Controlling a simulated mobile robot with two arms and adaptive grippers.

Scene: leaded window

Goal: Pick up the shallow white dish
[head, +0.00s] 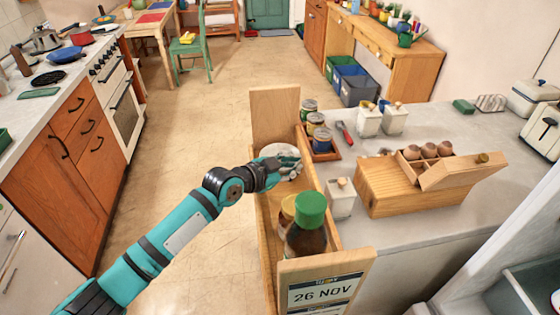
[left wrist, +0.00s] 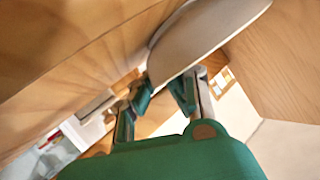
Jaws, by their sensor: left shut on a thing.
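The shallow white dish (head: 275,150) is at the far part of a long narrow wooden rack (head: 262,200), partly hidden by my left gripper (head: 287,164). In the left wrist view the dish (left wrist: 205,35) looks tilted, with its rim at the fingertips of the left gripper (left wrist: 163,92). The left gripper is shut on the dish. I cannot tell whether the dish touches the rack floor. My right gripper is not in view.
A green-capped bottle (head: 308,225) and a jar stand in the near part of the rack. The rack's tall end panel (head: 275,115) rises behind the dish. Tins (head: 322,138), a white pot (head: 341,197) and a wooden egg box (head: 405,188) stand to the right.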

